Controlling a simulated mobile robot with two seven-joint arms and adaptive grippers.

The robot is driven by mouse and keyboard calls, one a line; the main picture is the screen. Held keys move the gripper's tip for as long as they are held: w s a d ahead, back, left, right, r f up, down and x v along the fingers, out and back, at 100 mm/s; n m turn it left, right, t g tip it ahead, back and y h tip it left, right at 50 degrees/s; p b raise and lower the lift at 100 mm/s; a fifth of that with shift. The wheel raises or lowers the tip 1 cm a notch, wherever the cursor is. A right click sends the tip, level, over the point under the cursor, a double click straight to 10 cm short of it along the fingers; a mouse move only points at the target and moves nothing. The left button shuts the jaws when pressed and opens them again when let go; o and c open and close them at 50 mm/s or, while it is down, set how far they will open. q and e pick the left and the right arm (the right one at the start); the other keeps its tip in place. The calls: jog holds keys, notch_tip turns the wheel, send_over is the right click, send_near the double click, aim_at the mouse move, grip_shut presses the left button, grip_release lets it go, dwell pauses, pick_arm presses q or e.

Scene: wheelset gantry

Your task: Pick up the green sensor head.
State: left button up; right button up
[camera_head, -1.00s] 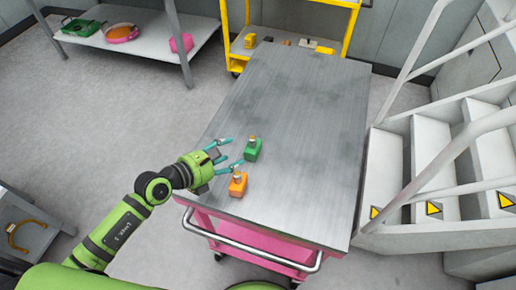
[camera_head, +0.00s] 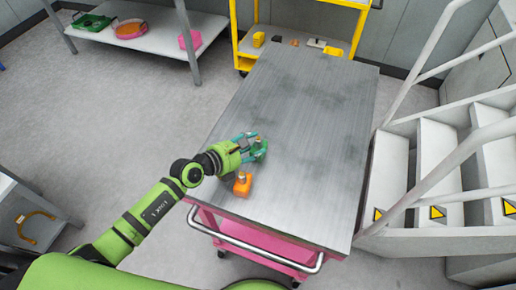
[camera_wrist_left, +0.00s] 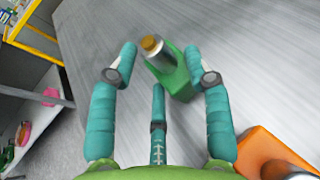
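The green sensor head (camera_wrist_left: 177,82) sits on the grey top of the cart (camera_head: 310,110). It has a green block body and a metal neck with a brownish cap. My left gripper (camera_head: 256,143) is at it, partly hiding it in the head view. In the left wrist view my left gripper (camera_wrist_left: 163,68) has its teal fingers spread, with the sensor head between the fingertips, nearer the right finger. Whether that finger touches it I cannot tell. My right gripper is not in view.
An orange sensor head (camera_head: 242,184) stands on the cart just beside my left gripper, towards the near edge. White stairs with railings (camera_head: 430,160) stand to the right. A yellow shelf cart (camera_head: 300,45) is behind. The cart top's far part is clear.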

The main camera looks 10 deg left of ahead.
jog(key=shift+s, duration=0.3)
